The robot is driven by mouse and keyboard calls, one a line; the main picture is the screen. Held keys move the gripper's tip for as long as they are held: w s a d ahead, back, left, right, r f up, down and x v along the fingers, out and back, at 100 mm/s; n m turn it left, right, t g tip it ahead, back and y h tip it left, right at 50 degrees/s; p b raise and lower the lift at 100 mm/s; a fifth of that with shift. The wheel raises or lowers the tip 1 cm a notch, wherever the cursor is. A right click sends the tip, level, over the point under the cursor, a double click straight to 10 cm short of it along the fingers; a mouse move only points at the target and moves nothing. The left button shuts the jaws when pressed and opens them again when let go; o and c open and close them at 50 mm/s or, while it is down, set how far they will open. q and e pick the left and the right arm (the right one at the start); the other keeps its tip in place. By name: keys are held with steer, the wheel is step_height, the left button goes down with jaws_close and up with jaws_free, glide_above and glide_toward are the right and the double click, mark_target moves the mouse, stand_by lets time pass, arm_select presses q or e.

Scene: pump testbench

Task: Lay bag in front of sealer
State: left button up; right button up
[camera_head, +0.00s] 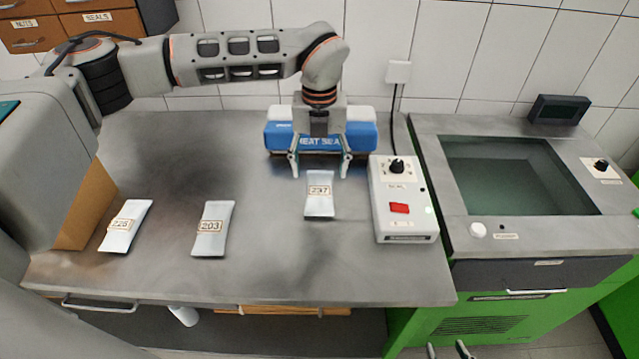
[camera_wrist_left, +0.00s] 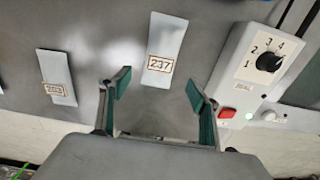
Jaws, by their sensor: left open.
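A white bag labelled 237 (camera_head: 319,207) lies flat on the metal bench in front of the blue and white heat sealer (camera_head: 361,138). My left gripper (camera_head: 320,172) is open and empty, its two fingers pointing down between the sealer and the bag's far end. It partly hides the sealer. In the left wrist view, the bag 237 (camera_wrist_left: 168,38) lies just beyond the open fingertips of the left gripper (camera_wrist_left: 157,84), apart from them. Two more white bags, 203 (camera_head: 213,240) and 225 (camera_head: 122,236), lie further left.
A white control box (camera_head: 405,220) with a black knob and red switch stands right of bag 237. A dark-windowed basin (camera_head: 520,175) on a green cabinet is further right. Wooden drawers (camera_head: 90,22) are at the top left. The bench's middle is clear.

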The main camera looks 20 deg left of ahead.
arm_select(q)
steer(key=shift+r, duration=2.15)
